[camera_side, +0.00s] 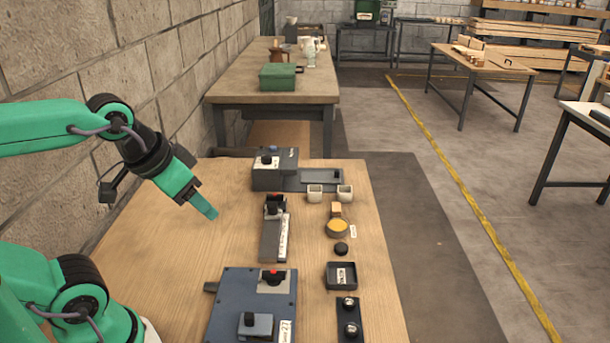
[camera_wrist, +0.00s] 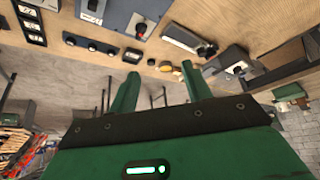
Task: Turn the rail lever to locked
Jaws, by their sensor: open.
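My gripper (camera_side: 207,210) hangs over the left part of the wooden table in the side view, apart from every device. In the wrist view its two green fingers (camera_wrist: 160,86) stand apart with nothing between them. A narrow grey unit (camera_side: 272,240) with a black and red lever-like part (camera_side: 273,205) at its far end lies to the right of my gripper. It also shows in the wrist view (camera_wrist: 182,38). It looks like the rail lever's unit, but I cannot read its label or tell the lever's setting.
A blue box (camera_side: 230,310) with a red-topped knob stands in front; a grey box (camera_side: 272,178) with a flat extension stands behind. Two white cups (camera_side: 315,193), a yellow-topped round pot (camera_side: 337,228) and a black tray (camera_side: 341,284) line the right. The table's left part is clear.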

